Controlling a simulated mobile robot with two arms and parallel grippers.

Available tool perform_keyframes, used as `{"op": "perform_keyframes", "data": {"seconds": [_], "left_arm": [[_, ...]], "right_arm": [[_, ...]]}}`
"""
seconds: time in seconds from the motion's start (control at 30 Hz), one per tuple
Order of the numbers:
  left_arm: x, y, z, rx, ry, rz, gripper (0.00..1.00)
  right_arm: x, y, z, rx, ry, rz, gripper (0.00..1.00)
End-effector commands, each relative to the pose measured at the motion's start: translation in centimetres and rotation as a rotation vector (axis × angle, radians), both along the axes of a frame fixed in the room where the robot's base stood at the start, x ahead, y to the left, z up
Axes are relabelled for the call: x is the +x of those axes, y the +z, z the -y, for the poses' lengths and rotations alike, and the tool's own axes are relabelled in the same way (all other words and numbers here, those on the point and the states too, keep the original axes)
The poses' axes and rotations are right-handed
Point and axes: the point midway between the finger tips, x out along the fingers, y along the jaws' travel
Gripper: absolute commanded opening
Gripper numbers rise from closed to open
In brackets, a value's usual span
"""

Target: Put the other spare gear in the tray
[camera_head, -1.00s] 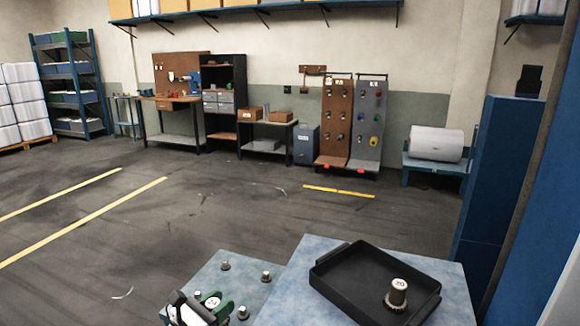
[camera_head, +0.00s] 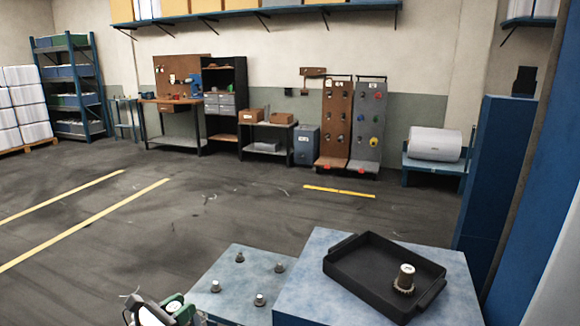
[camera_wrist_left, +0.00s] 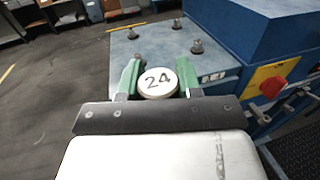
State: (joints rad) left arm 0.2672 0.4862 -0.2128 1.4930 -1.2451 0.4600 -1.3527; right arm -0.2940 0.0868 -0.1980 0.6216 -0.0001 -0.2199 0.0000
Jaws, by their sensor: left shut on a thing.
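My left gripper (camera_wrist_left: 158,76) has green fingers and is shut on a round gear (camera_wrist_left: 158,83) whose pale top is marked 24. In the head view my left gripper (camera_head: 170,308) is at the bottom edge, left of and in front of the low blue surface, and the gear is hard to make out there. The black tray (camera_head: 345,272) stands on the higher blue block, to the right of this gripper. The first spare gear (camera_head: 404,280) stands upright inside the tray, towards its right end. My right gripper is not in view.
The low blue surface (camera_head: 235,278) carries several short upright pegs (camera_head: 260,300). The higher blue block (camera_head: 300,285) rises to its right. Much of the tray floor left of the standing gear is bare. In the wrist view a red knob (camera_wrist_left: 272,87) sits on the machine's side.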

Motion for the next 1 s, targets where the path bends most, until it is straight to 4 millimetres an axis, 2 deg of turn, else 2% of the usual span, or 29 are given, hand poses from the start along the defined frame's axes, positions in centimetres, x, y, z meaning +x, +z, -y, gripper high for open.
{"op": "perform_keyframes", "data": {"seconds": [0.03, 0.27, 0.67, 1.0], "left_arm": [[0.0, 0.1, -0.9, 0.001, 0.007, 0.001, 0.00], [-2.3, -0.3, 0.5, 0.001, 0.027, 0.001, 0.00], [-7.9, -0.6, 2.5, 0.004, 0.112, 0.001, 0.00], [-14.4, -0.4, 3.7, -0.008, 0.249, -0.007, 0.00]], "right_arm": [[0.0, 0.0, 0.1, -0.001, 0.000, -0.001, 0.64], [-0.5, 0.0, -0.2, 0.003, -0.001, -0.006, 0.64], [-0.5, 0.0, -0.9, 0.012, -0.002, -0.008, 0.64], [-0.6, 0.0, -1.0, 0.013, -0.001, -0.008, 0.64]]}}
